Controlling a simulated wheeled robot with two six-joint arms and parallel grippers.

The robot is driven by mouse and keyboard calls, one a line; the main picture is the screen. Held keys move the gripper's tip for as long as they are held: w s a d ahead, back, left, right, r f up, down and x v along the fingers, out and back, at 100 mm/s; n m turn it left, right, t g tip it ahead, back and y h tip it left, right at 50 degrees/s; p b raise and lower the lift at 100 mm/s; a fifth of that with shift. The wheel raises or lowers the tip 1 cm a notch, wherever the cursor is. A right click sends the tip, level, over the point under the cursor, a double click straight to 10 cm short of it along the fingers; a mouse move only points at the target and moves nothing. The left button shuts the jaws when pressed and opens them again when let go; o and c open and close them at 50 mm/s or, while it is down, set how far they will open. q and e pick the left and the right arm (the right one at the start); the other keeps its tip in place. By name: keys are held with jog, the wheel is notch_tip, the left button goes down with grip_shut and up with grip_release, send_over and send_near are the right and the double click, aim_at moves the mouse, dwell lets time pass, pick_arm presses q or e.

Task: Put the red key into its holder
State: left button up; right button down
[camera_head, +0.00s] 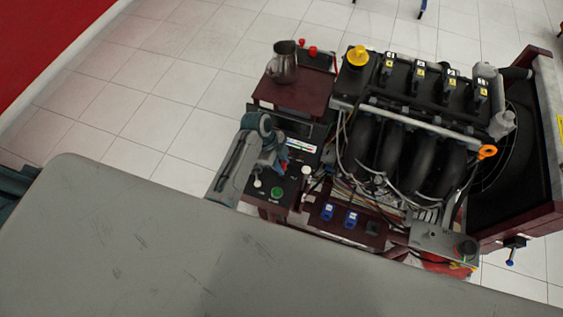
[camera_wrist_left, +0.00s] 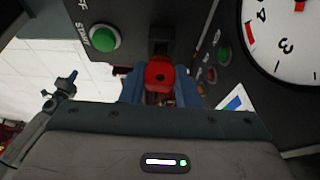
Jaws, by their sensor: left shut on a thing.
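The red key (camera_wrist_left: 159,74) shows in the left wrist view between the blue fingers of my left gripper (camera_wrist_left: 160,92). The gripper is shut on it. Just beyond the key is a dark block (camera_wrist_left: 162,40) on the black control panel (camera_wrist_left: 185,15); it may be the holder, but I cannot tell whether the key touches it. My right gripper is in neither view.
A green start button (camera_wrist_left: 104,39) and a round gauge (camera_wrist_left: 285,40) flank the gripper. The engine (camera_head: 410,130) stands to the right. A metal jug (camera_head: 284,62) stands on the dark red stand (camera_head: 290,97). A grey surface (camera_head: 150,250) fills the foreground.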

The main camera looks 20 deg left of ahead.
pick_arm(q)
jog(key=shift+f, duration=0.25)
jog(key=shift+f+b, duration=0.3)
jog(key=shift+f, duration=0.05)
dwell(0.3)
jog(key=o, duration=1.4)
jog(key=shift+c, duration=0.2)
jog(key=shift+r+p, duration=1.45)
jog(key=shift+p, duration=0.35)
